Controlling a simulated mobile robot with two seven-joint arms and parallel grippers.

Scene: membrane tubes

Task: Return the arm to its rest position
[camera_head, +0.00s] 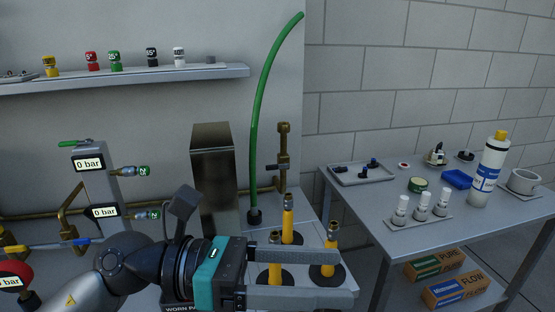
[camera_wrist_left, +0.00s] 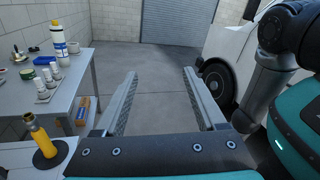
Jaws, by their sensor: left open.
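My left gripper (camera_head: 345,277) comes in from the left at the bottom of the head view. Its two fingers point right and are apart, with nothing between them. In the left wrist view the open fingers (camera_wrist_left: 160,75) point over grey floor, beside the tables. In the head view the gripper is in front of several yellow tubes standing in dark round bases. One such yellow tube (camera_head: 328,253) stands just beyond the fingertips. A yellow tube (camera_wrist_left: 41,137) also shows at lower left in the wrist view. My right gripper is in neither view.
A grey side table (camera_head: 415,240) at right holds a white bottle (camera_head: 488,170), small vials and a tray (camera_head: 360,178). A green hose (camera_head: 262,100) rises by the wall. A shelf (camera_head: 150,76) holds coloured caps. The wrist view shows open floor (camera_wrist_left: 160,60) and a white vehicle (camera_wrist_left: 240,55).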

